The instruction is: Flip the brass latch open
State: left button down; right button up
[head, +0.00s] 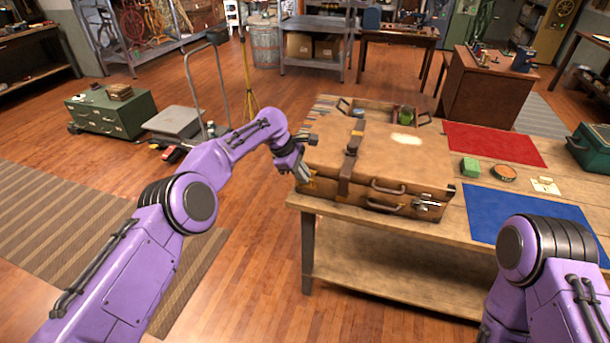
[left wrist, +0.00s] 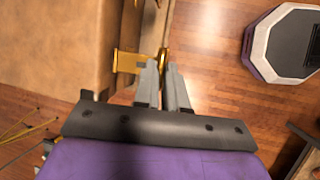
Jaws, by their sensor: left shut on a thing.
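A brown leather suitcase (head: 385,165) lies flat and closed on the wooden workbench (head: 480,225). A brass latch (head: 305,187) is at its left end, partly hidden by my left gripper in the head view. In the left wrist view the brass latch (left wrist: 127,62) stands out from the edge of the suitcase (left wrist: 60,45). My left gripper (head: 303,172) is beside that end. Its two fingers (left wrist: 165,72) are close together on the outer part of the brass latch. A silver latch (head: 427,203) is on the suitcase's front right. My right gripper is out of view.
A tray with a green item (head: 405,113) stands behind the suitcase.

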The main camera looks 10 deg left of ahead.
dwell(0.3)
pick_arm(q)
jog(key=c, duration=1.2)
grip_release()
jog(key=shift+w, duration=0.1)
jog(key=b+v, duration=0.1)
jog(key=v, duration=0.9)
jog(key=shift+a+r+b, duration=0.15)
jog(key=shift+r+b, duration=0.05)
jog(key=shift+b, duration=0.15)
